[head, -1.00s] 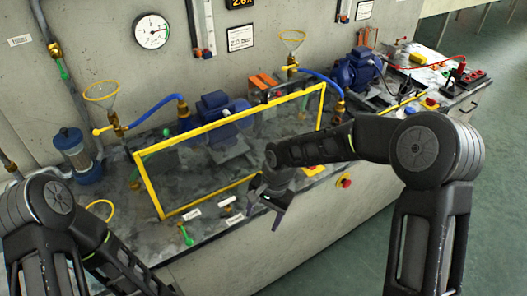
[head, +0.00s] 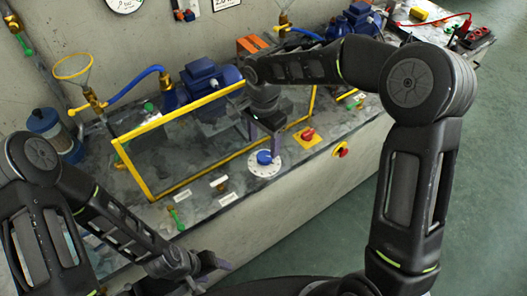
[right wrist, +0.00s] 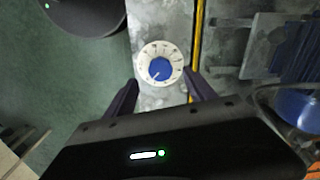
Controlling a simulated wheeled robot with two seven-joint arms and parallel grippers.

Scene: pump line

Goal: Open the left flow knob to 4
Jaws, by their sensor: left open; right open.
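A flow knob with a blue cap (head: 264,157) on a round white dial (head: 258,168) sits on the bench top near its front edge. I cannot tell from a label whether it is the left one. My right gripper (head: 266,138) is open just behind and above it in the head view. In the right wrist view the blue cap (right wrist: 160,69) and white dial (right wrist: 143,60) show between the open fingertips, apart from them. A pale mark on the cap points to the lower left; the dial's figures are too small to read. My left gripper (head: 213,266) is open and empty in front of the bench.
A yellow-framed clear guard (head: 165,120) stands behind the knob.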

